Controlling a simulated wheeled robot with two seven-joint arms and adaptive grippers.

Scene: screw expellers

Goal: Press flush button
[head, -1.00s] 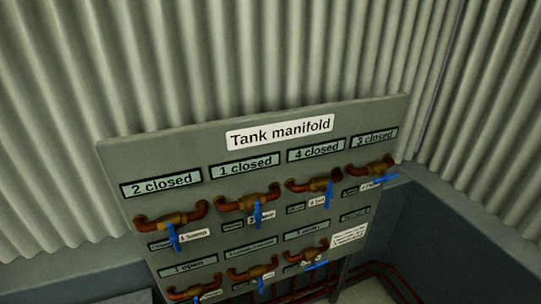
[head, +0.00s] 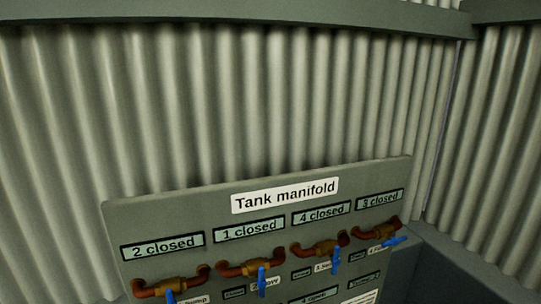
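No flush button can be made out in the head view. A grey panel (head: 370,176) titled "Tank manifold" (head: 285,195) stands low in the picture, its bottom part cut off by the frame edge. Its upper row has brass valves on copper pipes with blue handles, under signs "2 closed" (head: 163,245), "1 closed" (head: 249,229), "4 closed" (head: 321,214) and "3 closed" (head: 380,199). The handle under "3 closed" (head: 394,241) lies nearly sideways; the handle under "1 closed" (head: 262,280) points down. Neither gripper is in view.
A corrugated metal wall (head: 220,110) fills the background, with a dark beam (head: 250,17) along its top. A corner of the walls is at the right. A grey-blue ledge (head: 450,260) runs at the lower right beside the panel.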

